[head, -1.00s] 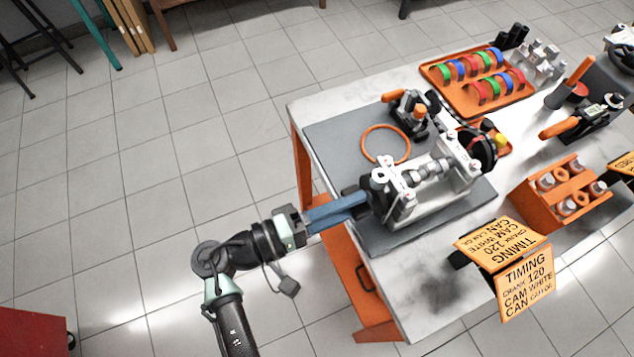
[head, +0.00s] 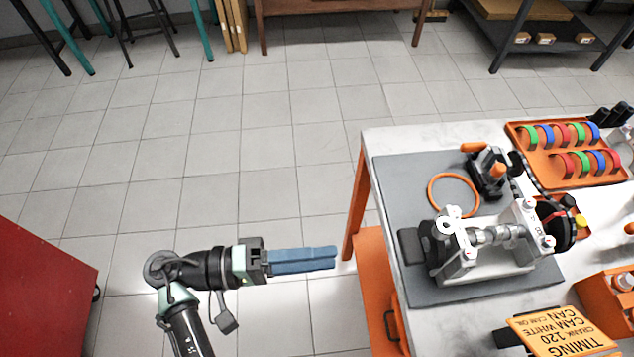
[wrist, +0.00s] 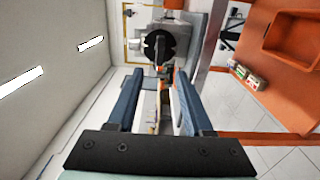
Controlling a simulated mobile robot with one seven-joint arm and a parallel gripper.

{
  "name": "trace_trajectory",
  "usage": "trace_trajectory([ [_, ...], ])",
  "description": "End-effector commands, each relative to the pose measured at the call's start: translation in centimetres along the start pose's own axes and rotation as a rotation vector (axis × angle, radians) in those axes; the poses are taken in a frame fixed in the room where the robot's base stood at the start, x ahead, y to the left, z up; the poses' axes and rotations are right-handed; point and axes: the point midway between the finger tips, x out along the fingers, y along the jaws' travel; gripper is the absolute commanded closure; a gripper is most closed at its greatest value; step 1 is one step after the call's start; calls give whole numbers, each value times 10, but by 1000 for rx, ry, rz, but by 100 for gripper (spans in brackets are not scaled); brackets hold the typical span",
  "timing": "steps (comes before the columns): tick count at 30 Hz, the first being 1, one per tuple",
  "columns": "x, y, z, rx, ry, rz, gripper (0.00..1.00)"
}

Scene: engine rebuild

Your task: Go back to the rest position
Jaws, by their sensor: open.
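My gripper (head: 335,259) is over the floor to the left of the workbench, apart from everything. Its two blue fingers point right, toward the bench. In the wrist view my gripper (wrist: 152,78) shows its fingers spread with nothing held between them. The engine assembly (head: 490,245), a light metal block with a shaft and a dark round wheel at its right end, sits on the grey mat (head: 400,185) on the bench. In the wrist view a dark round part (wrist: 160,45) shows beyond the fingertips.
The white-topped workbench (head: 385,140) has orange legs. On it are an orange tray (head: 545,165) of coloured rings, an orange ring (head: 431,190), a black-and-orange tool (head: 488,172) and a timing card (head: 560,335). A red cabinet (head: 40,280) stands at left. The floor between is clear.

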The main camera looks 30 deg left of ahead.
Motion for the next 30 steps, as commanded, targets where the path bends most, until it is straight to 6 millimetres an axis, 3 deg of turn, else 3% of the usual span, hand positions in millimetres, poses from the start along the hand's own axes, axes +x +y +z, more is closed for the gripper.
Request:
trace_trajectory([
  [16, 0, 1, -1, 2, 0, -3, 49],
  [20, 20, 15, -24, 63, 16, -110, 49],
  [23, 50, 42, -63, 198, 71, -281, 49],
  [27, 97, 116, -125, 513, 233, -494, 49],
  [30, 122, 182, -151, 735, 367, -559, 49],
])
